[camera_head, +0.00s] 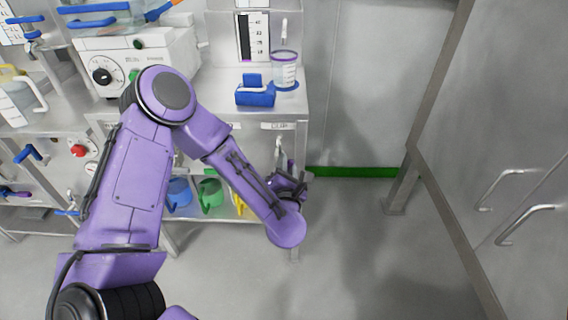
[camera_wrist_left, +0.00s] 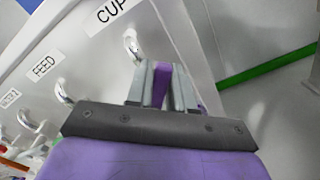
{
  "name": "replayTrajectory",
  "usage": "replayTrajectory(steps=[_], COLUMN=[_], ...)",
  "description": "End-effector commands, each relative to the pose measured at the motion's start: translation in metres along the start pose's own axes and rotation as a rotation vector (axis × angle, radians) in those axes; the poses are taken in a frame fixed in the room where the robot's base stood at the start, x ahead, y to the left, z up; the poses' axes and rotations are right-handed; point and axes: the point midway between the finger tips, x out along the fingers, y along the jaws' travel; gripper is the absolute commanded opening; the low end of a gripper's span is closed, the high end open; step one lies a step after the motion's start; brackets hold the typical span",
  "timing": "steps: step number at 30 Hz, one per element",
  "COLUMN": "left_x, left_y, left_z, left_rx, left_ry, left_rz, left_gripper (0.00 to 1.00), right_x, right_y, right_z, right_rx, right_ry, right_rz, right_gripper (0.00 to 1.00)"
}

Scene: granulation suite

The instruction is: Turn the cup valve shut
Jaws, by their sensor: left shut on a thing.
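The label reading CUP (camera_wrist_left: 110,11) is on the bench's front face in the left wrist view, with a metal hook-shaped fitting (camera_wrist_left: 131,45) below it. My left gripper (camera_wrist_left: 161,84) is just right of that fitting, shut on a narrow purple piece (camera_wrist_left: 162,82). The fingers hide most of this piece, so I cannot tell whether it is the cup valve's handle or how far it is turned. In the head view the left gripper (camera_head: 291,183) is below the bench's right corner, partly hidden by my wrist. My right gripper is not in view.
A purple-rimmed clear cup (camera_head: 285,72) stands on the bench beside a blue block-like holder (camera_head: 255,93). Blue (camera_head: 179,192) and green (camera_head: 210,191) jugs stand on the lower shelf. Open floor lies to the right, before a steel cabinet (camera_head: 520,150).

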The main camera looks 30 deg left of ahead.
Motion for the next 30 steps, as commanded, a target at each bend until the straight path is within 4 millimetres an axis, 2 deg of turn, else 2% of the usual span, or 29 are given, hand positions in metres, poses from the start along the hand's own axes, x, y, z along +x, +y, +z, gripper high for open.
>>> replayTrajectory(steps=[18,30], left_x=[-0.001,0.0], left_y=[-0.018,-0.024], left_z=[-0.004,-0.01], left_rx=[0.575,0.817], left_ry=[-0.002,-0.001], left_rz=[-0.002,-0.002], left_gripper=[0.0,0.0], right_x=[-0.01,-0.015], right_y=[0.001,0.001], right_z=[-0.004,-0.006], right_rx=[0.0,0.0], right_ry=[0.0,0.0], right_rz=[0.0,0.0], right_gripper=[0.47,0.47])
